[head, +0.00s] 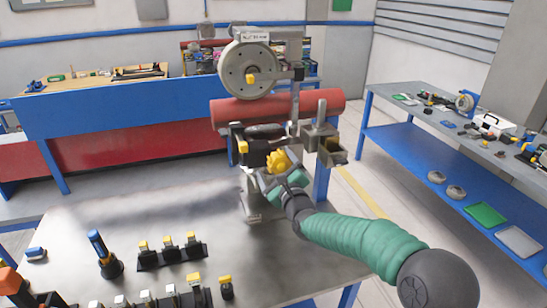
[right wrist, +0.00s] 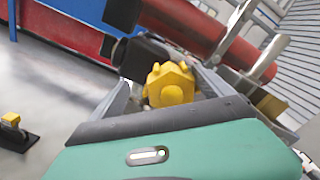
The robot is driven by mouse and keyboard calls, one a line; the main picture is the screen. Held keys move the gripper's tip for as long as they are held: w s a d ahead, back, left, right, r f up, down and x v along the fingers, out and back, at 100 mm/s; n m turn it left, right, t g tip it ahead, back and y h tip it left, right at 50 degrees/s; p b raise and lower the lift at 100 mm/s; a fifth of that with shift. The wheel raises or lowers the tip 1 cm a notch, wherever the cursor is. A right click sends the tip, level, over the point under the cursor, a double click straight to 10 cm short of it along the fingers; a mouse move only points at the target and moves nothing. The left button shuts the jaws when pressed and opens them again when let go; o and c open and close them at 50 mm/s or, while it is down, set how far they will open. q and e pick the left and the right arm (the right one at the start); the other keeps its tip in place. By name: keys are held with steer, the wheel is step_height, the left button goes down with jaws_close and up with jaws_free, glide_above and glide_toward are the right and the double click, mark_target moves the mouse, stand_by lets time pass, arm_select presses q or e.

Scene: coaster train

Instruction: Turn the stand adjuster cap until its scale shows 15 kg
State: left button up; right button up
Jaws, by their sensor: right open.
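The yellow adjuster cap (head: 278,161) is on the front of the stand (head: 252,200), below the red cylinder (head: 300,104). It has a knobbed rim and a round centre. In the right wrist view the cap (right wrist: 170,85) lies between the two grey fingers. My right gripper (head: 280,180) is open, with its fingers on either side of the cap. I cannot tell whether they touch it. No scale reading is legible in either view. My left gripper is not in view.
On the grey table (head: 160,225) stand a blue-topped tool (head: 104,255) and a black rack with yellow-capped parts (head: 172,252). More small parts line the front edge. A wheel (head: 249,70) tops the stand. A side bench (head: 440,115) is at right. The table's middle is clear.

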mark_target(285, 165)
steer(key=shift+w+a+r, duration=0.1)
steer(key=shift+w+a, duration=0.1)
steer(key=shift+w, duration=0.4)
steer(key=shift+w+d, duration=0.3)
steer(key=shift+w+d+f, duration=0.1)
steer(key=shift+w+d, duration=0.05)
steer(key=shift+d, duration=0.35)
steer(key=shift+w+d+f, duration=0.1)
steer(key=shift+d, duration=0.4)
steer(key=shift+c, duration=0.6)
steer(key=shift+s+a, duration=0.1)
steer(key=shift+a, duration=0.15)
steer(key=shift+c, duration=1.2)
steer(key=shift+a+r, duration=0.1)
steer(key=shift+a, duration=0.55)
steer(key=c, duration=0.5)
steer(key=shift+c, duration=2.2)
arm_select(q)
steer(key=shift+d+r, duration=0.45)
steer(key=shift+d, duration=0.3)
arm_select(e)
steer(key=shift+d, duration=0.3)
steer(key=shift+c, duration=0.3)
